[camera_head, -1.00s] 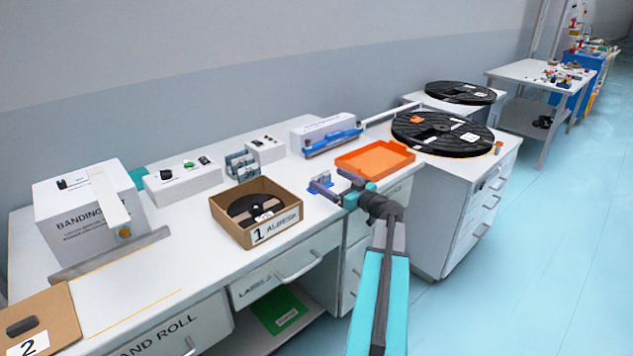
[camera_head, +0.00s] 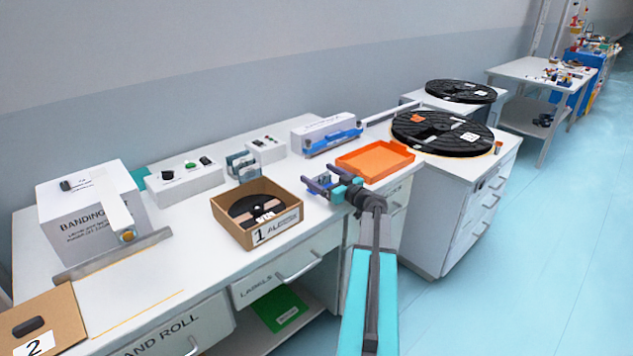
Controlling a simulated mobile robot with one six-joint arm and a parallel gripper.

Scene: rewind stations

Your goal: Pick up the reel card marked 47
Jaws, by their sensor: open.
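No card can be read as 47 from here. A white card with dark marks (camera_head: 264,217) lies on the black reel (camera_head: 243,206) inside the cardboard box labelled 1 (camera_head: 275,231). A white card (camera_head: 469,137) and an orange one (camera_head: 417,118) lie on the large black reel (camera_head: 440,146) at the right. My gripper (camera_head: 318,185) is open and empty over the bench's front edge, between the cardboard box and the orange tray.
The orange tray (camera_head: 375,160) is just behind and right of my gripper. A white machine with a blue front (camera_head: 327,137), a control box (camera_head: 185,177) and a banding machine (camera_head: 88,213) stand along the bench. Box 2 (camera_head: 45,312) is front left. The floor at right (camera_head: 520,270) is clear.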

